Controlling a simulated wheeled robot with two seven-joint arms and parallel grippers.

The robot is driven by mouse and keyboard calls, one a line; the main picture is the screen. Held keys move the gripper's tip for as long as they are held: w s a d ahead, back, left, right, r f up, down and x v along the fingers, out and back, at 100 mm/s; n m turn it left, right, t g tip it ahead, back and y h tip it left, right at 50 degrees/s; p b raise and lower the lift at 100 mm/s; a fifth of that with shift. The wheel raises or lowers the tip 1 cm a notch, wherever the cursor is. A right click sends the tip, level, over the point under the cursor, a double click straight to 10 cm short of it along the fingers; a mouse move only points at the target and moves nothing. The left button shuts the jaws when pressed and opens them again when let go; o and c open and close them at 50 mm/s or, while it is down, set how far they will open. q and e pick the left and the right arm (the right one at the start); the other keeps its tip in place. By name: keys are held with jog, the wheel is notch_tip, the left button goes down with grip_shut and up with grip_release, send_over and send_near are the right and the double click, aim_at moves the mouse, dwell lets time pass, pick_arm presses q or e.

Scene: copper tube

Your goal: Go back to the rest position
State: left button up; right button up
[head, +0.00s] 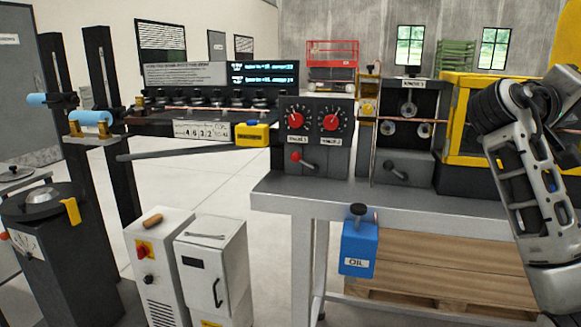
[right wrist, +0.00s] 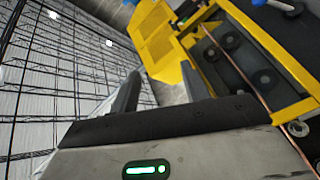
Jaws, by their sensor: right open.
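My right arm (head: 515,170) rises along the right side of the head view and bends near the yellow-framed machine; its gripper cannot be made out there. In the right wrist view the two fingers of my right gripper (right wrist: 158,90) stand apart with nothing between them. A thin copper tube (right wrist: 262,102) runs diagonally to the right of the fingers, apart from them, past the yellow machine. In the head view copper tube (head: 205,108) also shows along the row of black rollers. My left gripper is not in view.
A grey bench (head: 310,200) carries a control box with red knobs (head: 315,130), a roller unit (head: 405,115) and a yellow-framed machine (head: 480,85). A blue oil can (head: 359,245) hangs at its front. White cabinets (head: 212,270) stand at lower left. Floor is free behind them.

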jog(key=s+d+r+m+g+h, duration=0.2)
jog(key=s+d+r+g, duration=0.1)
jog(key=s+d, duration=0.4)
jog(key=w+a+f+n+t+y, duration=0.3)
jog(key=w+f+n+t, duration=0.2)
jog(key=f, duration=0.6)
jog(key=w+a+f+n+t+y, duration=0.25)
jog(key=w+f+n+t, duration=0.2)
jog(key=f, duration=0.65)
jog(key=s+a+f+n+t+y, duration=0.1)
jog(key=a+f+n+y, duration=0.2)
jog(key=f, duration=0.6)
jog(key=s+a+f+n+t+y, duration=0.1)
jog(key=a+f+y, duration=0.35)
jog(key=f, duration=0.35)
jog(key=s+a+f+g+y, duration=0.2)
jog(key=s+a+f+y, duration=0.3)
jog(key=s+a+f, duration=0.65)
jog(key=s+a+f+m+g+y, duration=0.1)
jog(key=s+a+f+y, duration=0.2)
jog(key=s, duration=0.4)
jog(key=s+a+f+g+y, duration=0.1)
jog(key=s+a+f+y, duration=0.1)
jog(key=s+a+f, duration=0.3)
jog(key=a+r+m+t, duration=0.1)
jog(key=a+r+m, duration=0.1)
jog(key=a+m, duration=0.3)
jog(key=shift+a, duration=0.7)
